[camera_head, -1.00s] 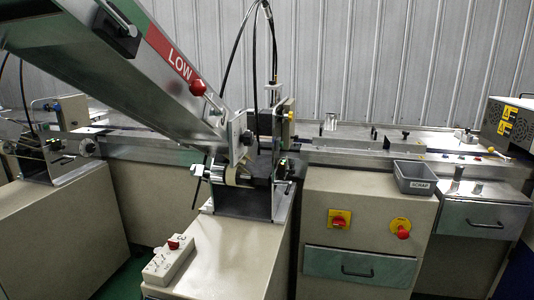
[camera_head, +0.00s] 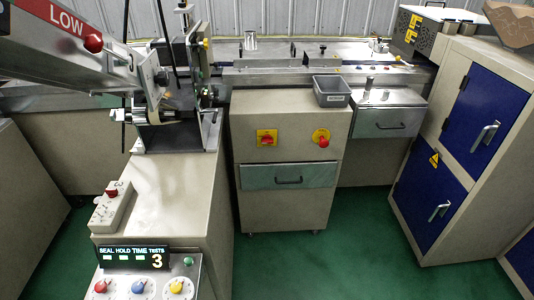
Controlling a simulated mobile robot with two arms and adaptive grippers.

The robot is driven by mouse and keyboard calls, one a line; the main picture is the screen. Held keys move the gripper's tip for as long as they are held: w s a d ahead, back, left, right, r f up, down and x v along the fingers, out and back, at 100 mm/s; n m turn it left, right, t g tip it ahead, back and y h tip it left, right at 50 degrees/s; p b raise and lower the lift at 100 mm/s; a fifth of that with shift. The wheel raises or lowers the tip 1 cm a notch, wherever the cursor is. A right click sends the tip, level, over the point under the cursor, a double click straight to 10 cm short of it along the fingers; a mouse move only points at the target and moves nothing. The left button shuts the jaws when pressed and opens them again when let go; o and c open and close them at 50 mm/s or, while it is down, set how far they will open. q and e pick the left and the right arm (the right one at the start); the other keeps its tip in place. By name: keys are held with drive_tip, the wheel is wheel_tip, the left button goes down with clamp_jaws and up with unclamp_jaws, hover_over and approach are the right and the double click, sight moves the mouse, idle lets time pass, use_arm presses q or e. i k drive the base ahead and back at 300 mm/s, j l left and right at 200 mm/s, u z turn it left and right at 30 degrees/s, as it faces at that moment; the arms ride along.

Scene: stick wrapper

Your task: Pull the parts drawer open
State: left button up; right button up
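No label shows which one is the parts drawer. Neither of my grippers is in view.
A grey scrap bin (camera_head: 332,91) sits above the beige cabinet (camera_head: 270,215). A blue-doored cabinet (camera_head: 440,198) stands at the right. A control panel with a display (camera_head: 135,258) is in the near left. Green floor (camera_head: 330,265) in front of the cabinets is clear.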

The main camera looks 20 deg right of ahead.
sight(315, 175)
drive_tip(key=i+l+z, duration=0.7)
drive_tip(key=i+z, duration=0.25)
drive_tip(key=k, duration=0.1)
